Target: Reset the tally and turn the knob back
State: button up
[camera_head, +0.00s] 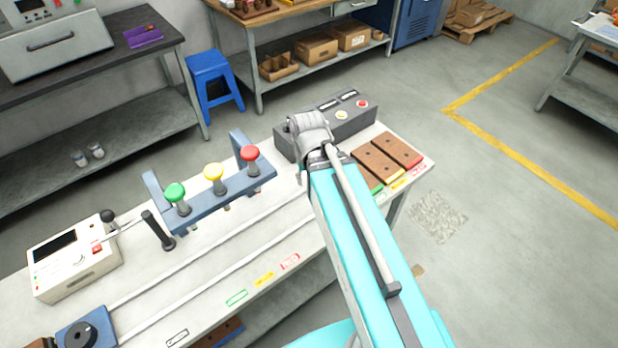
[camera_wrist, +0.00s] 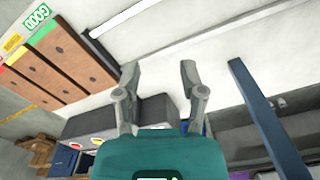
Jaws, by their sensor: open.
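A white instrument box (camera_head: 75,262) stands at the left end of the bench, with a dark display, a red switch (camera_head: 97,249) and a small knob on its face. A black round knob (camera_head: 80,336) sits on a blue block at the bottom left, partly cut off.
A blue rack (camera_head: 214,192) holds green, yellow and red handles mid-bench. Brown blocks (camera_head: 403,149) with coloured labels lie right of my arm; they also show in the wrist view (camera_wrist: 75,52). A black upright handle (camera_head: 158,231) stands near the white box. Two pale rails run along the bench.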

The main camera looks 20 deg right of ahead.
notch_tip(320, 180, up, 9)
jog(key=m+p, duration=0.3)
jog(key=p, duration=0.6)
send_over(288, 123)
jog(key=shift+f, duration=0.2)
notch_tip(288, 123, down, 14)
jog(key=b, duration=1.4)
jog(key=shift+r, duration=0.2)
grip_shut()
